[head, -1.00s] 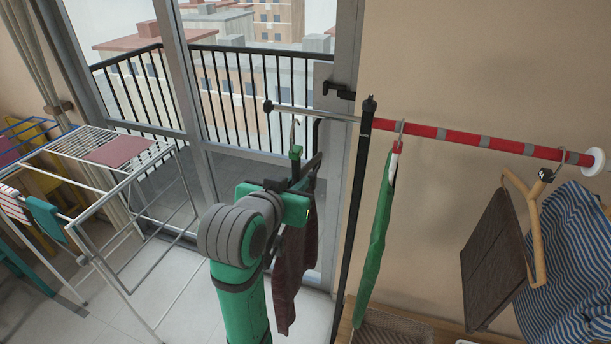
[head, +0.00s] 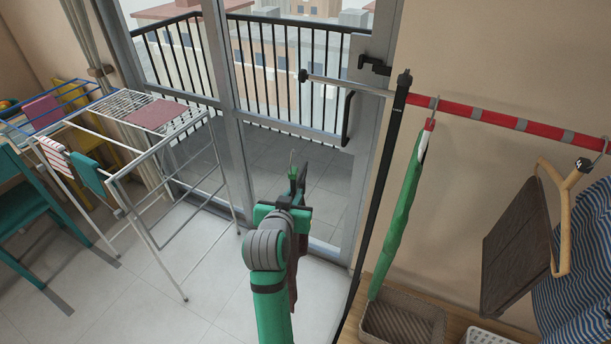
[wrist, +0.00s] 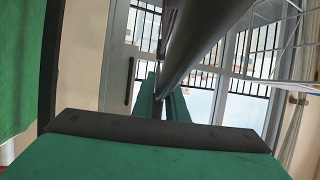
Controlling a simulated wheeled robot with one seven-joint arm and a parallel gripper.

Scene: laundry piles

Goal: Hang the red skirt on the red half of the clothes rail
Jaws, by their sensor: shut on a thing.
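My gripper (head: 297,190) is out beyond my green arm, in front of the glass door, shut on a hanger whose thin hook (head: 292,160) points up. A dark maroon garment (head: 293,285), seemingly the red skirt, hangs below it, mostly hidden behind my arm. In the wrist view my gripper's green fingers (wrist: 172,105) close at a thick dark bar. The rail's red half (head: 490,118) runs right from the black post; the hook is left of it, lower and apart. A green garment (head: 403,210) hangs at the red half's left end.
The rail's bare grey half (head: 345,84) sticks out left of the black post (head: 385,190). A brown garment (head: 515,250), a wooden hanger (head: 563,225) and a striped garment (head: 575,285) are at right. Baskets (head: 400,325) stand below. A drying rack (head: 150,150) stands at left.

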